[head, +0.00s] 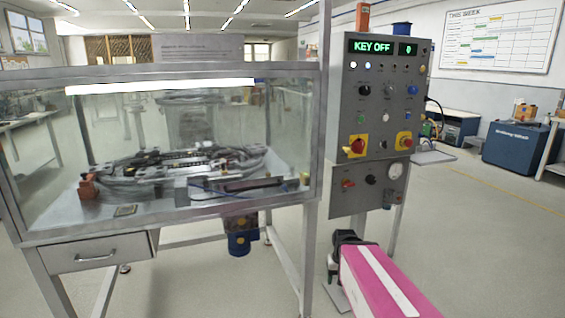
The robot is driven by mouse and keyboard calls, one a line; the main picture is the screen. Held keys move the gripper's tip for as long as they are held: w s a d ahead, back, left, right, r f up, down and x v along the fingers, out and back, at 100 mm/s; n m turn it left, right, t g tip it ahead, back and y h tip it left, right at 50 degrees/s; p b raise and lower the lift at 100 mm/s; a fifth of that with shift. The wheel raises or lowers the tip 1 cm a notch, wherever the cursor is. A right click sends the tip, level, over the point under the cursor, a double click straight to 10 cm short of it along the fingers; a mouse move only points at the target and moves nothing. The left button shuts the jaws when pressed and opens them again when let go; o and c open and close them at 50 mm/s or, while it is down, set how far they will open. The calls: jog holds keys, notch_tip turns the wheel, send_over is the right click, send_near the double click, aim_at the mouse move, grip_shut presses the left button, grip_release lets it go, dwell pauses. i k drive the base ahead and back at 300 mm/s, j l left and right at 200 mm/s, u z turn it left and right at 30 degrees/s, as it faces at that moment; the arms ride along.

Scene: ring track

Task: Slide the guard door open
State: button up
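The guard door is the clear glass front panel (52,200) of a metal-framed enclosure at the left; it appears closed across the front. A dark horizontal bar (255,184) shows low on the right side of this front; I cannot tell whether it is a door handle or lies behind the glass. My gripper (345,241) is a dark shape at the end of my pink arm, low and right of the enclosure. It appears apart from the door. Its fingers are too small and partly hidden to tell if they are open.
A grey control panel (355,110) reading "KEY OFF" stands right of the enclosure, with knobs and a gauge. An oval ring track (130,163) lies behind the glass. A drawer (98,256) and metal legs are below. Floor at right is clear.

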aim_at(235, 186)
jog(key=u, duration=1.55)
